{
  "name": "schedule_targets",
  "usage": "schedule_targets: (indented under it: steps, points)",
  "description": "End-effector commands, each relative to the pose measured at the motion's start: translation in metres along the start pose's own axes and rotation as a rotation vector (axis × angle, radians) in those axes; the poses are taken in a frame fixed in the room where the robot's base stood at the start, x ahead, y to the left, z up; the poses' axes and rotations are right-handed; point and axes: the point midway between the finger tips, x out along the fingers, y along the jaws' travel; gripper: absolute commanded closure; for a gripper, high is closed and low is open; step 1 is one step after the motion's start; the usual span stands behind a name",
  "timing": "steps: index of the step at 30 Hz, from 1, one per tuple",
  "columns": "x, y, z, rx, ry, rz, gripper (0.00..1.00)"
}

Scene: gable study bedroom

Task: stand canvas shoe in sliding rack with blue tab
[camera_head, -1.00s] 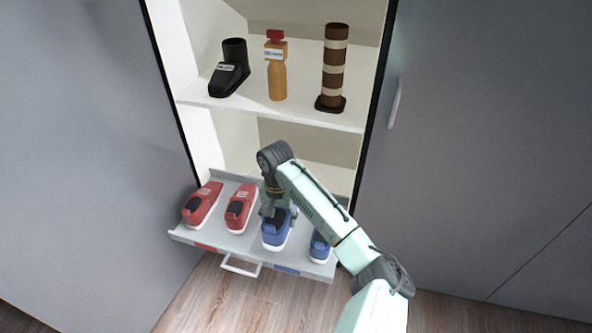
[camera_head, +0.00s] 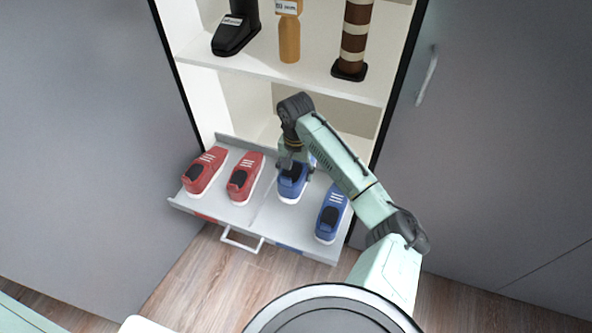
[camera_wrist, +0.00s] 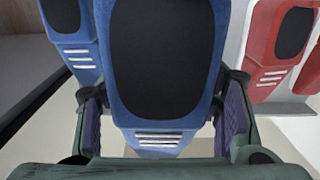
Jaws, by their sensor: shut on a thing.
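The sliding rack (camera_head: 270,222) is pulled out at the foot of the cabinet. Its front edge has a red tab (camera_head: 206,217) at left and a blue tab (camera_head: 288,249) at right. A blue canvas shoe (camera_head: 291,188) is at the rack's right half. My gripper (camera_head: 291,164) is shut on this shoe from above; in the wrist view its purple pads press both sides of the blue shoe (camera_wrist: 160,115). A second blue shoe (camera_head: 330,214) stands to its right, on the blue-tab side. Whether the held shoe's sole touches the rack is unclear.
Two red shoes, one far left (camera_head: 205,171) and one nearer the middle (camera_head: 245,179), stand on the rack. A white handle (camera_head: 241,240) juts from its front.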

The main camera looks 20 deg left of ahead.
Motion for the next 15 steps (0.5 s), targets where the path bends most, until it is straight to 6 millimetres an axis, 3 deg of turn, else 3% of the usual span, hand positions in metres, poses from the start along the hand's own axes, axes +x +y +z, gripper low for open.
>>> schedule_targets:
  steps: [1,15]
  points:
    - [0.010,0.000,-0.001,0.000,0.002,0.000,0.75]
    - [0.053,0.001,-0.001,0.001,0.003,0.000,0.75]
